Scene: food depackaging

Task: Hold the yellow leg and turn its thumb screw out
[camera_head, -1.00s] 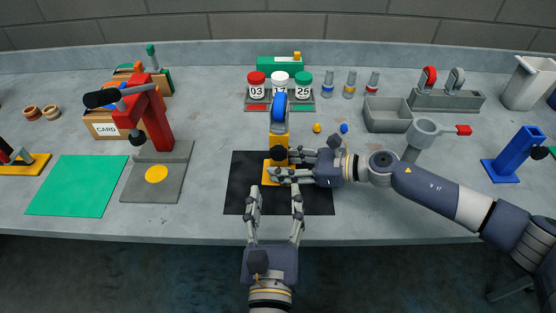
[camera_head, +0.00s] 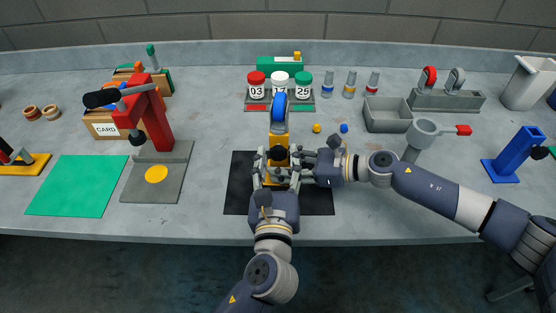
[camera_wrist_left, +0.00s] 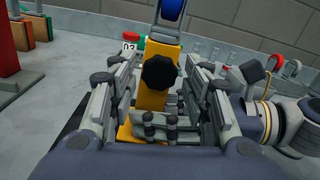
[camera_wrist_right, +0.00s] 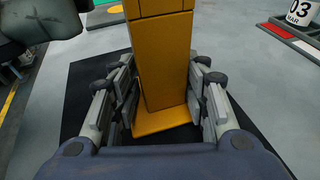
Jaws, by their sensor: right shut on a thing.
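The yellow leg (camera_head: 280,137) stands upright on a yellow foot plate, with a blue wheel-like part (camera_head: 279,107) at its top. Its black thumb screw (camera_wrist_left: 159,73) faces my left wrist camera. My right gripper (camera_head: 296,166) comes from the right and is shut on the lower leg (camera_wrist_right: 165,65), one finger along each side. My left gripper (camera_head: 275,155) comes from the front. Its fingers are open on either side of the thumb screw, with gaps visible in the left wrist view. The right fingers show below the screw there. The screw's shaft is hidden.
The leg stands on a black mat (camera_head: 239,190). A red stand (camera_head: 155,120) is at left, beside a green mat (camera_head: 80,185). Lidded jars (camera_head: 280,87) stand behind. A grey bin (camera_head: 387,117) and a blue stand (camera_head: 518,155) are at right.

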